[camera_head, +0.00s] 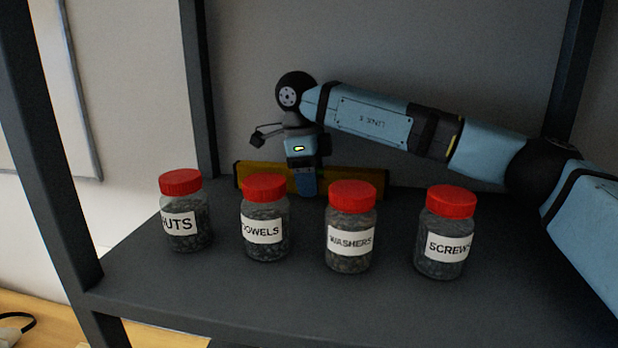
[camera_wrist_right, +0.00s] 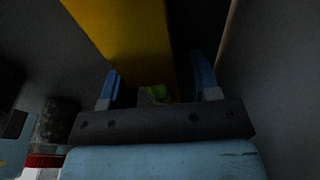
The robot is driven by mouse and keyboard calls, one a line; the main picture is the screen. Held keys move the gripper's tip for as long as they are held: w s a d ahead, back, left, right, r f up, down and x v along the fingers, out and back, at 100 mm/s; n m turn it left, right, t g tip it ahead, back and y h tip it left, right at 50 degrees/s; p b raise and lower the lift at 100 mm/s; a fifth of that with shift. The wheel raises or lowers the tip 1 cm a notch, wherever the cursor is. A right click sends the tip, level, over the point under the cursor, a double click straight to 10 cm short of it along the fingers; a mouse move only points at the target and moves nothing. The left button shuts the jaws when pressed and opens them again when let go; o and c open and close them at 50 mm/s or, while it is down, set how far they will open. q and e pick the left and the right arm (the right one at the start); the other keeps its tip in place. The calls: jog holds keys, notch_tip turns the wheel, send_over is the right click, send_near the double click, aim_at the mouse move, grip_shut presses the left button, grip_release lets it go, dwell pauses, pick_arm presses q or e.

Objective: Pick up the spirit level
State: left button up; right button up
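The spirit level (camera_head: 345,173) is a long yellow bar with dark edges. It stands along the back of the dark shelf, behind the jars, which hide part of its lower edge. My right gripper (camera_head: 307,188) points down at its middle, and one blue finger shows in front of it. In the right wrist view the yellow level (camera_wrist_right: 125,35) runs between the two blue fingers of my right gripper (camera_wrist_right: 155,88), with a green patch showing near the palm. The fingers are apart, with a gap visible on the right side. My left gripper is not in view.
Red-lidded jars labelled nuts (camera_head: 187,228), dowels (camera_head: 265,232), washers (camera_head: 350,240) and screws (camera_head: 446,247) stand in a row in front of the level. The shelf (camera_head: 240,305) is clear ahead of them. Dark uprights (camera_head: 50,150) and a back panel bound the space.

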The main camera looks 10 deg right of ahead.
grip_shut()
jog(key=shift+r, duration=0.15)
